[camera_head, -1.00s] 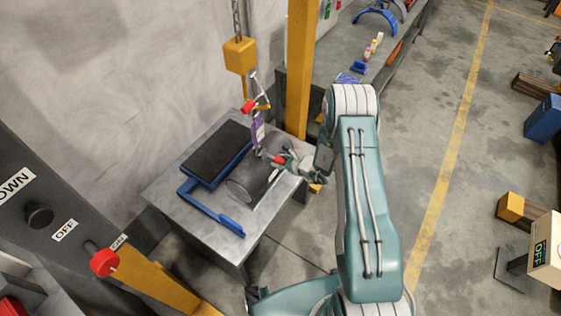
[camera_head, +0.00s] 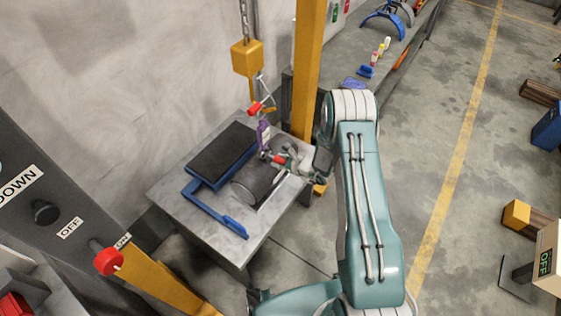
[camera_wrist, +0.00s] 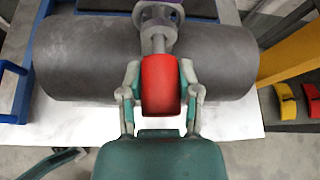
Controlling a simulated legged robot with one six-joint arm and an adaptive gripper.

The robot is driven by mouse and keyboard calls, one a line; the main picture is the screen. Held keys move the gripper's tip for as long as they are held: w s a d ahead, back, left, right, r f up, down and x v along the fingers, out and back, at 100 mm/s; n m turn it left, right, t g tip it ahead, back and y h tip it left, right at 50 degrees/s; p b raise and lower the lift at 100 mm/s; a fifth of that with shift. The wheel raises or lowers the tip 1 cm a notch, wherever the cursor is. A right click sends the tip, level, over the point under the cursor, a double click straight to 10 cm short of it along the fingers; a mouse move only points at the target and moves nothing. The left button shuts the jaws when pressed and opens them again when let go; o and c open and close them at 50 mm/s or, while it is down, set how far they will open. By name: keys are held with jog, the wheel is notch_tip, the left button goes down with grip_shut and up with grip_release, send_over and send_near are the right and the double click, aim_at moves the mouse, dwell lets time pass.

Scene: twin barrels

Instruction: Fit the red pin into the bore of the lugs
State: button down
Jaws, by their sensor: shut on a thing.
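The red pin has a thick red head (camera_wrist: 160,84) and a thin grey shaft (camera_wrist: 159,43). My gripper (camera_wrist: 160,74) is shut on the red head, one finger on each side; in the head view it is (camera_head: 283,160) above the barrel. The shaft points at the grey ring-shaped lugs (camera_wrist: 146,14) over the middle of the dark barrel (camera_wrist: 75,58). The shaft's far end meets the lugs, but I cannot tell how deep it sits in the bore. A purple piece (camera_head: 263,136) stands at the lugs, under the hoist hook. The barrel (camera_head: 257,183) lies on the grey table.
A yellow hoist block (camera_head: 246,57) with a chain and a red-handled hook (camera_head: 262,103) hangs just above. A blue frame with a dark pad (camera_head: 222,152) lies beside the barrel. A yellow post (camera_head: 306,70) stands close behind my gripper.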

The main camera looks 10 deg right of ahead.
jog(key=shift+w+a, duration=0.75)
jog(key=shift+c, duration=1.1)
grip_release()
jog(key=v, duration=1.2)
jog(key=shift+f, duration=0.1)
